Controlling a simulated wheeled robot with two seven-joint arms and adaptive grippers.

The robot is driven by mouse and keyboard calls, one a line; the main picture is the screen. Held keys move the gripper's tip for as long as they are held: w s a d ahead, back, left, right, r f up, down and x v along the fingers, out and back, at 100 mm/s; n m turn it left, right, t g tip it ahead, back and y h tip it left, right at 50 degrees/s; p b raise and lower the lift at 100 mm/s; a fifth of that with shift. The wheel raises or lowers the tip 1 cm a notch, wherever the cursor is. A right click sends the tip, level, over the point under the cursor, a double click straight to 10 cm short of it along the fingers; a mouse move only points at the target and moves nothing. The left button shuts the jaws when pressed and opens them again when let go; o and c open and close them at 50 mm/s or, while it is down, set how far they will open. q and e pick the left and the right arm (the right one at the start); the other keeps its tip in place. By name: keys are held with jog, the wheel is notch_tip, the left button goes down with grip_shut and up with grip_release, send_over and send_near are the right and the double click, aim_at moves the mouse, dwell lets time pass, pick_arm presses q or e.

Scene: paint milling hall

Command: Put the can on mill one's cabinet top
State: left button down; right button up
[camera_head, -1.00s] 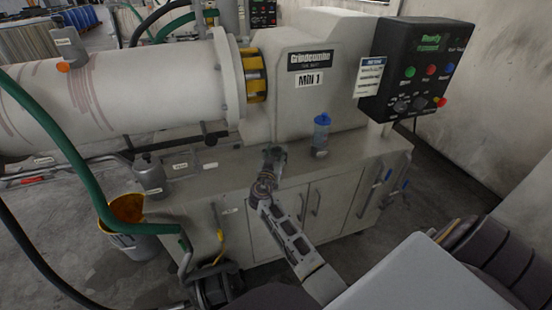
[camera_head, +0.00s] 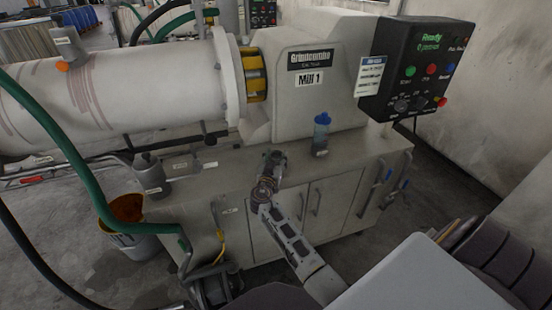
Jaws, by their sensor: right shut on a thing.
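My right gripper (camera_head: 273,162) is over the front part of mill one's cabinet top (camera_head: 218,170). It is shut on a small dark grey thing, which I take to be the can. The gripper hides most of it, and I cannot tell whether it touches the top. My left gripper is not in view.
A labelled grey container (camera_head: 150,172) stands at the top's left end. A green hose (camera_head: 75,150) and a bucket (camera_head: 125,208) are at left. A control box (camera_head: 415,70) is at right.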

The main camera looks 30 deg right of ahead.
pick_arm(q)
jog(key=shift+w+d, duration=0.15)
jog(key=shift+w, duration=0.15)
pick_arm(e)
jog(key=o, duration=1.1)
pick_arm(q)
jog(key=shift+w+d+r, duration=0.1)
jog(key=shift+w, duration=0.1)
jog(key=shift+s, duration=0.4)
